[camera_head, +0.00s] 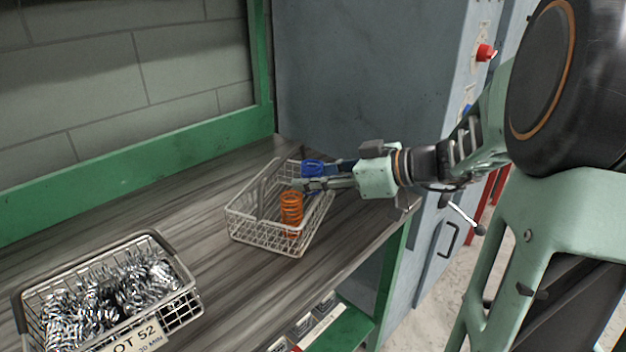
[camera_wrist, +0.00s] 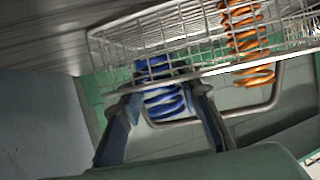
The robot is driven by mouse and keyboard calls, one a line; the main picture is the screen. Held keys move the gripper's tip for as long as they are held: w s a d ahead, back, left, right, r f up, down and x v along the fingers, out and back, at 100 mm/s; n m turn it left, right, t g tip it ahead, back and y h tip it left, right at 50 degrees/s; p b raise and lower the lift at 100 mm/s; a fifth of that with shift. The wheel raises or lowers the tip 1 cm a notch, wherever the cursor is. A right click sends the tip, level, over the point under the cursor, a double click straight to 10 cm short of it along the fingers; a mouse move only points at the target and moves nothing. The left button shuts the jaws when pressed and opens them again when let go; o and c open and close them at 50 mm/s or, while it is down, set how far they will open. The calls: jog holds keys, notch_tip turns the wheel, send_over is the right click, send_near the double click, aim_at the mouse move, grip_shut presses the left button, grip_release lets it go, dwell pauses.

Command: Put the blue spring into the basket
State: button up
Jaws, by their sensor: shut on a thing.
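The blue spring (camera_head: 312,168) is between the fingers of my gripper (camera_head: 318,178), at the far right side of the white wire basket (camera_head: 270,243) in the head view. In the wrist view the blue spring (camera_wrist: 160,92) sits between both fingertips of my gripper (camera_wrist: 160,88), by the basket's wire rim (camera_wrist: 215,72). My gripper is shut on it. An orange spring (camera_head: 291,212) stands upright inside the basket, nearer the front; it also shows in the wrist view (camera_wrist: 245,42). I cannot tell whether the blue spring touches the basket floor.
A second wire basket (camera_head: 190,307) full of loose silver springs (camera_head: 105,295) stands at the front left of the wooden bench top (camera_head: 165,220). A grey cabinet (camera_head: 365,85) rises behind the bench. The bench is clear between the two baskets.

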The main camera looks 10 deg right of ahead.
jog(key=shift+s+f+b, duration=0.15)
jog(key=shift+f+b, duration=0.3)
jog(key=shift+f, duration=0.15)
jog(key=o, duration=1)
jog(key=r+p, duration=0.1)
jog(key=p, duration=0.2)
jog(key=shift+r, duration=0.3)
jog(key=p+v, duration=0.1)
jog(key=v, duration=1.1)
